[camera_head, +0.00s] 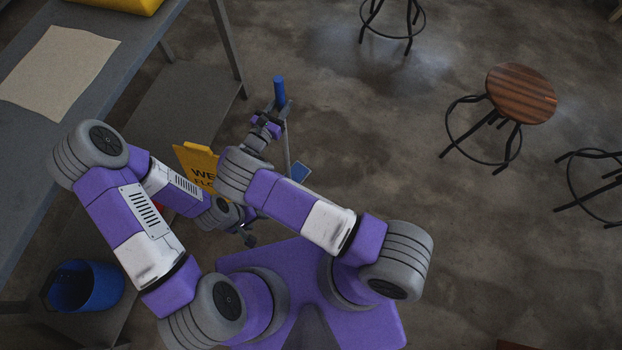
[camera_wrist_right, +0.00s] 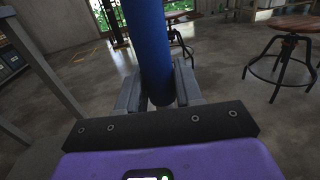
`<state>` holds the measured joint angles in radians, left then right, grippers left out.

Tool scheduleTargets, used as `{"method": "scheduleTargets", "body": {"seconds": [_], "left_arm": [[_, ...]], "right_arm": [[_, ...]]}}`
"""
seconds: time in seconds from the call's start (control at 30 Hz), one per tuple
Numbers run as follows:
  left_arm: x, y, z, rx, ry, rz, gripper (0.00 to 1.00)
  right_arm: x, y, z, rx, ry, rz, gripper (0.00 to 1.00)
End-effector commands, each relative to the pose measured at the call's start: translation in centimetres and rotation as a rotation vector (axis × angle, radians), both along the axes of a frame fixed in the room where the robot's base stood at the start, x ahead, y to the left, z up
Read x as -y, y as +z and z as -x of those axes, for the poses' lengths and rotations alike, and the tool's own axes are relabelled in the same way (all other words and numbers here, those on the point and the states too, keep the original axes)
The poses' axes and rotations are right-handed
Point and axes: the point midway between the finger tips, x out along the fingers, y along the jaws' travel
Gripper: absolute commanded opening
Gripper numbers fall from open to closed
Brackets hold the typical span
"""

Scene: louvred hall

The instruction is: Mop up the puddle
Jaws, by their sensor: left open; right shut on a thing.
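A mop with a blue grip (camera_head: 279,88) and a thin grey pole (camera_head: 286,145) stands near the table; a blue piece (camera_head: 300,172) shows at its lower end, partly behind my right arm. My right gripper (camera_head: 281,106) is shut on the blue grip. The right wrist view shows the grip (camera_wrist_right: 150,45) running up between the fingers (camera_wrist_right: 158,92). My left gripper (camera_head: 249,239) is low, beneath my right arm, open and apart from the mop. A puddle is hard to pick out; the floor has a pale sheen (camera_head: 345,50) near the far stool, perhaps only reflected light.
A yellow wet-floor sign (camera_head: 201,158) stands behind my arms, partly hidden. A grey table (camera_head: 110,65) with a beige sheet (camera_head: 62,72) runs along the left. A blue bucket (camera_head: 90,287) is lower left. Stools, one wooden-topped (camera_head: 520,92), stand right. Open floor (camera_head: 400,160) lies between.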

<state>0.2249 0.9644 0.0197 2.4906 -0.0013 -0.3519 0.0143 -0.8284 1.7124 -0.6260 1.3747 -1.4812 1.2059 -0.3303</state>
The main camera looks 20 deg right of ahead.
Motion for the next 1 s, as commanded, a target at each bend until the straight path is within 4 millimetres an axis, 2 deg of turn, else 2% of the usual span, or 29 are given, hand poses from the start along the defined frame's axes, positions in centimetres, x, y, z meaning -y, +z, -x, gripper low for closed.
{"method": "scheduleTargets", "body": {"seconds": [0.03, 0.3, 1.0], "left_arm": [[0.0, 0.8, 0.0, 0.000, 0.000, 0.000, 0.53], [0.0, 2.5, 0.0, 0.000, 0.000, 0.000, 0.53], [0.0, 6.1, 0.0, 0.000, 0.000, 0.000, 0.53]], "right_arm": [[0.7, 0.6, 0.2, 0.002, -0.002, 0.007, 0.00], [4.0, 0.4, 1.1, 0.002, -0.002, 0.006, 0.00], [12.3, 0.1, 3.5, 0.002, -0.001, 0.006, 0.00]]}}
